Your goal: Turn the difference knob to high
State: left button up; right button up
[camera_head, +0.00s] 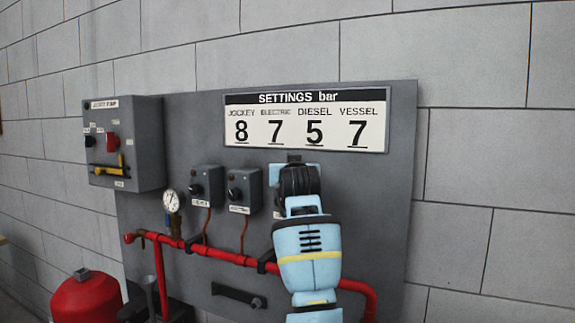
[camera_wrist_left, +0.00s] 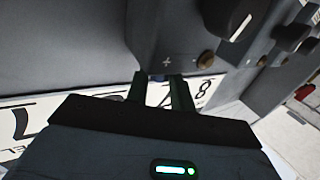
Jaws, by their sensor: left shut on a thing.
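My left gripper (camera_wrist_left: 161,80) has its two dark fingers at the edge of a grey switch box (camera_wrist_left: 160,35), shut on a small part mostly hidden between the tips. I take it for the difference knob, but no label shows. Plus and minus marks are on the box face beside the fingertips. A small brass knob (camera_wrist_left: 206,60) and a large black knob (camera_wrist_left: 228,15) are on the same box, to the right of the fingers. In the head view my light blue left arm covers most of this third box (camera_head: 276,174), and the fingertips are hidden.
Two similar switch boxes (camera_head: 206,178) (camera_head: 243,183) stand left of my arm. A red pipe (camera_head: 220,255) and a gauge (camera_head: 171,200) lie below. The settings sign (camera_head: 305,118) is just above. A jockey pump box (camera_head: 135,130) is farther left.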

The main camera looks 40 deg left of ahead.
pick_arm(q)
jog(key=m+t+h, duration=0.2)
jog(key=m+h, duration=0.1)
jog(key=shift+s+a+t+h, duration=0.25)
jog(key=shift+a+t+h, duration=0.1)
jog(key=shift+t+h, duration=0.05)
jog(key=shift+s+a+m+t+h, duration=0.15)
jog(key=shift+m+t+h, duration=0.25)
jog(key=shift+m+h, duration=0.65)
jog(key=shift+w+a+m+t+h, duration=0.15)
jog(key=shift+m+t+h, duration=0.35)
jog(key=shift+h, duration=0.85)
jog(key=shift+s+a+m+t+h, duration=0.15)
jog(key=shift+m+t+h, duration=0.15)
jog(key=shift+m+h, duration=0.8)
grip_shut()
jog(key=shift+h, duration=0.4)
jog(key=o, duration=1)
grip_release()
jog(key=shift+s+d, duration=0.15)
jog(key=shift+s, duration=1.8)
jog(key=shift+s+d, duration=0.15)
jog(key=shift+s, duration=1.75)
